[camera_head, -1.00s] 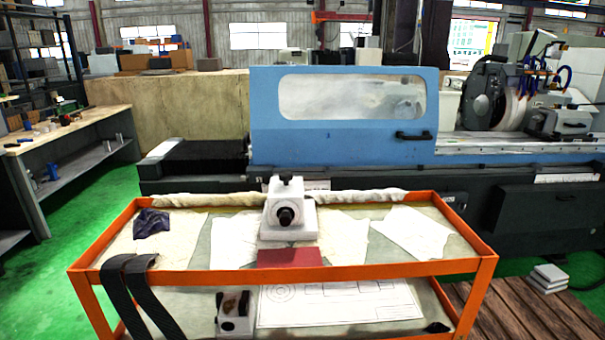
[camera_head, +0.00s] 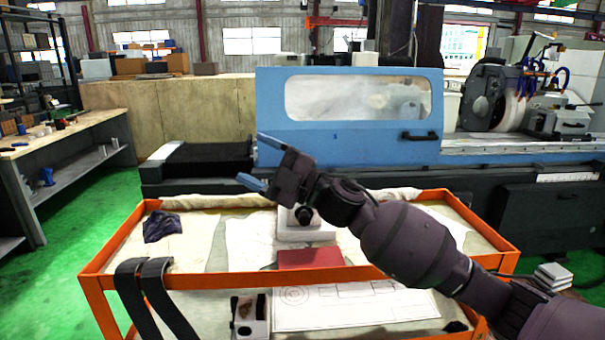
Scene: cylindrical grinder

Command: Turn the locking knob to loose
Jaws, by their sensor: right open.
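A white block-shaped device with a dark round knob (camera_head: 303,215) on its front stands on the top shelf of the orange cart (camera_head: 100,262). My right arm crosses in front of it and hides its top and part of its right side. My right gripper (camera_head: 254,161) is open and empty, its two blue-tipped fingers pointing left, above and to the left of the device. It appears apart from the device. I cannot tell which knob is the locking knob. My left gripper is not in view.
A red pad (camera_head: 310,259) lies in front of the device. A dark cloth (camera_head: 162,226) lies on the cart's left. A small white device (camera_head: 250,316) and a drawing (camera_head: 355,306) are on the lower shelf. The blue-doored grinder (camera_head: 350,145) stands behind.

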